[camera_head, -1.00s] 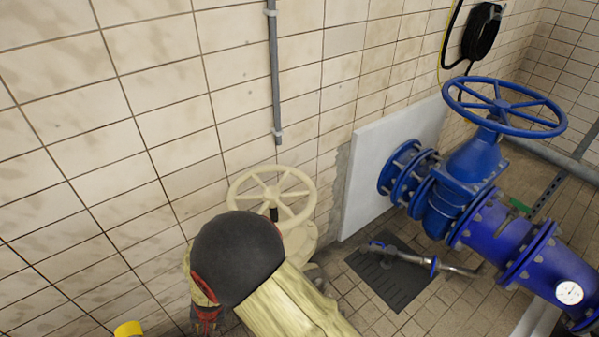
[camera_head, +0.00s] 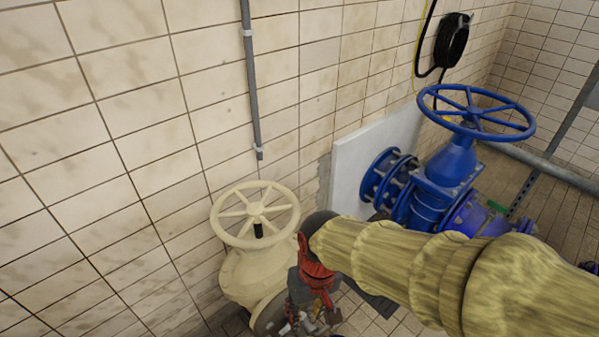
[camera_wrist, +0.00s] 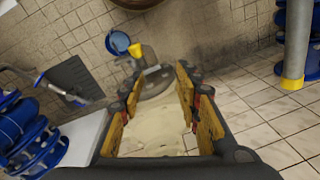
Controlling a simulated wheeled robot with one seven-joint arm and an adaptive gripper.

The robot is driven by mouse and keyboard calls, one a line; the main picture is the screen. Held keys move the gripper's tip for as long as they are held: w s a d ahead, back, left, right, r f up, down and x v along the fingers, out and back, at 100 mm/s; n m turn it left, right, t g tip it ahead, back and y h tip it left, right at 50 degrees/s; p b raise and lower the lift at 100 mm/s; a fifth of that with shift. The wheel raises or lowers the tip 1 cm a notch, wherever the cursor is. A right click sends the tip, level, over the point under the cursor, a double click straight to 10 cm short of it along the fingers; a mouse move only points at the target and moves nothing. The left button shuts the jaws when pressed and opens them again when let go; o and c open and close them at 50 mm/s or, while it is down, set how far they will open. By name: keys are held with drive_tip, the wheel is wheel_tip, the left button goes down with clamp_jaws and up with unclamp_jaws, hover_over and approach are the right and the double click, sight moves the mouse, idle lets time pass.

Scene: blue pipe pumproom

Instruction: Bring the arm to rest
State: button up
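My arm (camera_head: 430,270) reaches in from the lower right of the head view, bent near the cream handwheel valve. My gripper (camera_head: 318,312) hangs below the arm's end, beside the cream valve body, partly hidden by the arm; I cannot tell if they touch. In the wrist view my gripper (camera_wrist: 156,92) has its two yellow-padded fingers spread apart with nothing held between them. A cream surface (camera_wrist: 155,128) shows beyond and between the fingers. The cream valve's handwheel (camera_head: 255,213) stands left of my arm, unobstructed.
A blue valve with handwheel (camera_head: 477,112) and blue pipe stands at right, partly behind my arm. A tiled wall (camera_head: 130,150) with a grey conduit (camera_head: 250,80) closes the left. The wrist view shows a blue bucket (camera_wrist: 119,44) and a floor grate (camera_wrist: 75,78).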

drive_tip(key=s+d+r+m+t, duration=0.1)
drive_tip(key=d+r+m+t, duration=0.1)
drive_tip(key=d+r, duration=0.5)
drive_tip(key=s+d+r+m+t+h+p, duration=0.1)
drive_tip(key=s+d+r+m+t, duration=0.1)
drive_tip(key=d+r, duration=0.6)
drive_tip(key=d+t, duration=0.1)
drive_tip(key=d, duration=0.1)
drive_tip(key=shift+d+r+t+p, duration=0.25)
drive_tip(key=shift+d+t+p, duration=0.05)
drive_tip(key=shift+d+t, duration=0.1)
